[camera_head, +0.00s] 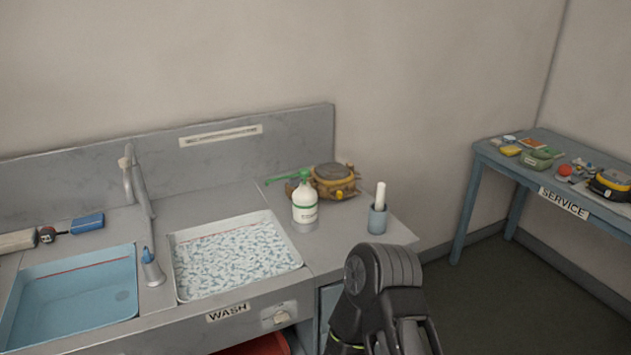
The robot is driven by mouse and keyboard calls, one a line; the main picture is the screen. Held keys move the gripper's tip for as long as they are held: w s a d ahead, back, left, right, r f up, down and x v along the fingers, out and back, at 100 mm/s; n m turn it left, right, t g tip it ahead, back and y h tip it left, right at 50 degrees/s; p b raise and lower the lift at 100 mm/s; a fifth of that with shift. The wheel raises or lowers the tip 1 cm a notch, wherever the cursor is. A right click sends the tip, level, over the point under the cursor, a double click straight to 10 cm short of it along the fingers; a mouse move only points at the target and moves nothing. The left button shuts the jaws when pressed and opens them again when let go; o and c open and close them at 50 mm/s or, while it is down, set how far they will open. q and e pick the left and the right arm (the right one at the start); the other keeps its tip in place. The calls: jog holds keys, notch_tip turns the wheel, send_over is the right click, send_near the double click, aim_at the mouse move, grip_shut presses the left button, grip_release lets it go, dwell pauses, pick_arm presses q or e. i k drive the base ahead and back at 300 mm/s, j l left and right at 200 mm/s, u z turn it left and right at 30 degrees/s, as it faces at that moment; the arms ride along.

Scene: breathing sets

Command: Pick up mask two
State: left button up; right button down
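I cannot make out a mask with certainty in this view. A round brown-and-yellow piece of gear (335,181) sits at the back right of the wash counter, behind a white bottle with a green top (305,203). It may be part of a breathing set, but its kind is unclear. A dark link of my arm rises from the bottom edge in front of the counter's right end. Neither gripper's fingers show.
The WASH counter holds a blue water basin (75,312), a speckled tray (181,279), a tap (138,185) and a grey cup with a white stick (377,218). A blue SERVICE table (480,160) with several small items stands at right. Dark floor lies between.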

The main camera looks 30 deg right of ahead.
aim_at(327, 179)
jog(key=u, duration=1.25)
jog(key=k+l+u, duration=0.15)
jog(key=l, duration=0.15)
jog(key=l+u, duration=0.15)
jog(key=l, duration=0.2)
jog(key=k+l+u, duration=0.65)
jog(key=l+u, duration=0.2)
jog(key=k+l+u, duration=0.25)
jog(key=k+u, duration=0.15)
jog(key=k+l+u, duration=0.1)
jog(key=k+u, duration=0.75)
jog(key=k+l+u, duration=0.1)
jog(key=k+u, duration=0.4)
jog(key=k, duration=0.65)
jog(key=k+l+z, duration=0.3)
jog(key=k, duration=0.25)
jog(key=k+l+z, duration=0.25)
jog(key=k, duration=0.25)
jog(key=l, duration=0.1)
